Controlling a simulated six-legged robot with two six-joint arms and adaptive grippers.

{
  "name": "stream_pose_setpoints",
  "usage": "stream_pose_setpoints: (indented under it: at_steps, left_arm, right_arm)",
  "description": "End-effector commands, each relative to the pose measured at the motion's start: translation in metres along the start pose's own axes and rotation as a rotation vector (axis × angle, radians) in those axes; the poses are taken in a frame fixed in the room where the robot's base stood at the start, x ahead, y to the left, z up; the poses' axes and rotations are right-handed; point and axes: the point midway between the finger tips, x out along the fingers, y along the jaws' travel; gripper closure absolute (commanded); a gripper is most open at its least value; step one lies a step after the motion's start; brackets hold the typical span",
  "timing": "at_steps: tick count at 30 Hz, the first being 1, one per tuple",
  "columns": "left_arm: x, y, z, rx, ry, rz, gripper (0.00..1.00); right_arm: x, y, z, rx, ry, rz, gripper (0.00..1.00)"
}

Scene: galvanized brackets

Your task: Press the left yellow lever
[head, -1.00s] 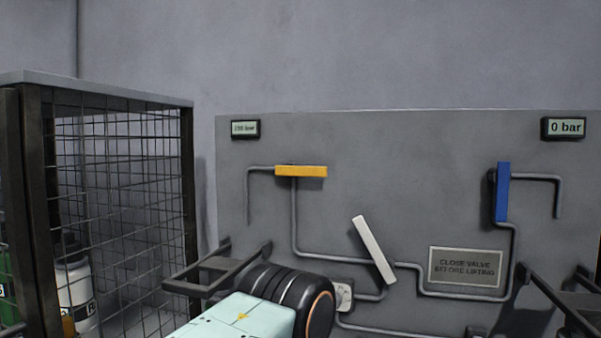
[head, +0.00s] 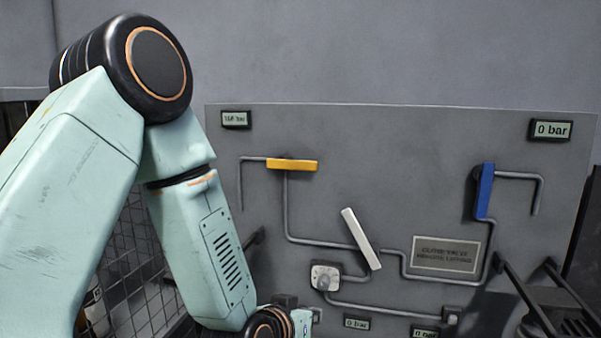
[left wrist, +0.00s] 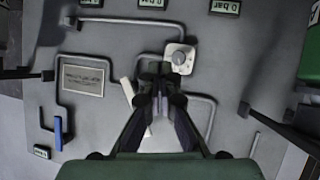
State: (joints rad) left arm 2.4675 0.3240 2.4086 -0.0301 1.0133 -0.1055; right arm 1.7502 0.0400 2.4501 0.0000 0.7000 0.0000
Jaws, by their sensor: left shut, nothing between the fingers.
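The yellow lever (head: 292,164) lies horizontal on the upper left of the grey wall panel (head: 380,130) in the head view, at the top of a pipe. My left arm reaches down in front of the panel's left side, well apart from this lever. Its wrist is at the bottom edge, and its fingers are not clear there. In the left wrist view, which shows the panel upside down, my left gripper (left wrist: 156,72) is shut and empty, its tips near the round knob (left wrist: 180,57). The yellow lever is not visible in that view. My right gripper is not in view.
A tilted white lever (head: 361,238) and an upright blue lever (head: 485,191) sit on the panel, with pipes, a sign (head: 446,253) and small displays. Dark bars (head: 540,300) jut out at lower right. A mesh cage (head: 120,285) stands behind my left arm.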

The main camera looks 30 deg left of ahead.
Motion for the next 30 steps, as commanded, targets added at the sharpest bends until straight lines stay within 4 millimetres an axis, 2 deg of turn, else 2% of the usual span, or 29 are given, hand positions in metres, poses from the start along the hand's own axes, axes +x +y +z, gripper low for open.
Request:
stream_pose_setpoints:
  at_steps: [1, 3, 6, 9, 15, 18, 30]
  left_arm:
    - [-0.009, 0.002, -0.047, -0.006, 0.102, 0.002, 1.0]
    - [-0.021, 0.002, -0.099, -0.003, 0.238, -0.002, 1.0]
    - [-0.045, -0.002, -0.169, 0.007, 0.437, -0.022, 1.0]
    - [-0.07, -0.009, -0.22, 0.03, 0.616, -0.06, 1.0]
    - [-0.094, -0.019, -0.25, 0.106, 0.8, -0.14, 1.0]
    - [-0.101, -0.02, -0.256, 0.13, 0.842, -0.163, 1.0]
    - [-0.103, -0.021, -0.258, 0.15, 0.853, -0.177, 1.0]
  right_arm:
    - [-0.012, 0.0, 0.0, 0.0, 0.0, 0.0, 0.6]
    - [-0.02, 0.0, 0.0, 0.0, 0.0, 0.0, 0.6]
    - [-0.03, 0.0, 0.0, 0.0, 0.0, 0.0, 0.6]
    - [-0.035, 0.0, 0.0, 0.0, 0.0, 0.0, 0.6]
    - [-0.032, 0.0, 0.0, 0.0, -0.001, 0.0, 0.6]
    - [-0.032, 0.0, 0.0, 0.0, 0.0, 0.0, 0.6]
    - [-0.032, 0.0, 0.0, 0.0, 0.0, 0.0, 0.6]
